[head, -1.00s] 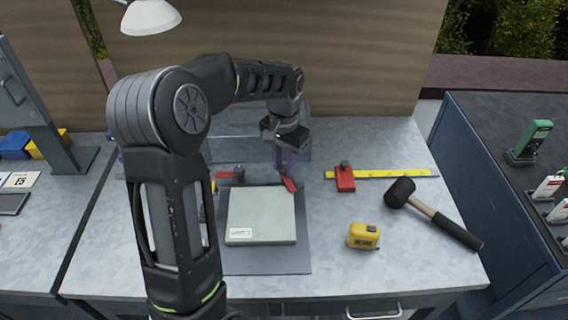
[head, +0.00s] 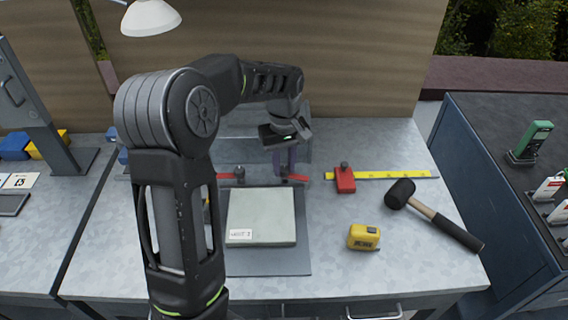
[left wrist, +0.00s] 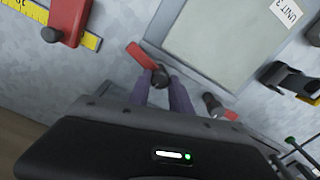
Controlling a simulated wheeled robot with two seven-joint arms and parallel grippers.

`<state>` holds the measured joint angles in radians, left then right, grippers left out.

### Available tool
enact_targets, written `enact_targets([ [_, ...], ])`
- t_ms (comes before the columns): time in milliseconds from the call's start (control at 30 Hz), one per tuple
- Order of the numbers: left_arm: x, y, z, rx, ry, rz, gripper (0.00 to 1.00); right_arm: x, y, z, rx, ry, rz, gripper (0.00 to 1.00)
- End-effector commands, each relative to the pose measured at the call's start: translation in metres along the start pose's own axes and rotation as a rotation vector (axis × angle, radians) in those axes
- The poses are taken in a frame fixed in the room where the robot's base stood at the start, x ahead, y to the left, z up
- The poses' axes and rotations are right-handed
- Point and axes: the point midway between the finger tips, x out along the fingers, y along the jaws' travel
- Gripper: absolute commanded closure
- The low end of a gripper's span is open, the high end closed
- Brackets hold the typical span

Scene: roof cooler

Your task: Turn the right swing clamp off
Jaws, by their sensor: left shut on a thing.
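The right swing clamp has a red arm (head: 299,178) that points to the right, clear of the pale square plate (head: 262,217). In the left wrist view the red arm (left wrist: 140,56) sticks out beside the plate (left wrist: 215,35) from a dark pivot (left wrist: 160,79). My left gripper (head: 284,172) is shut on this clamp, with its purple fingers (left wrist: 160,95) on either side of the dark pivot. The left swing clamp (head: 238,173) stands behind the plate; its knob also shows in the left wrist view (left wrist: 210,102). My right gripper is out of view.
A red block (head: 345,180) sits on a yellow ruler (head: 395,174) to the right. A yellow tape measure (head: 363,237) and a hammer (head: 445,222) lie on the bench nearer the front right. The bench between plate and tape measure is clear.

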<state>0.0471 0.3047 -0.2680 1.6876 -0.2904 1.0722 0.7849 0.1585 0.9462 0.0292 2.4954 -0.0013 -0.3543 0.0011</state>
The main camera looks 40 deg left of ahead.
Motion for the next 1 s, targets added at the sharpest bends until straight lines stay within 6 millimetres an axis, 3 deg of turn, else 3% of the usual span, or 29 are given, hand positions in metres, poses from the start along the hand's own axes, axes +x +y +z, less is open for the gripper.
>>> enact_targets([
  [400,-0.0006,0.0003,-0.0005,-0.284,0.002,0.001,1.00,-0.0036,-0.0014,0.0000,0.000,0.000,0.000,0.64],
  [1000,-0.0003,0.0004,-0.0002,-0.345,0.000,0.001,1.00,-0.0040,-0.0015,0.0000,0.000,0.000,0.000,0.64],
])
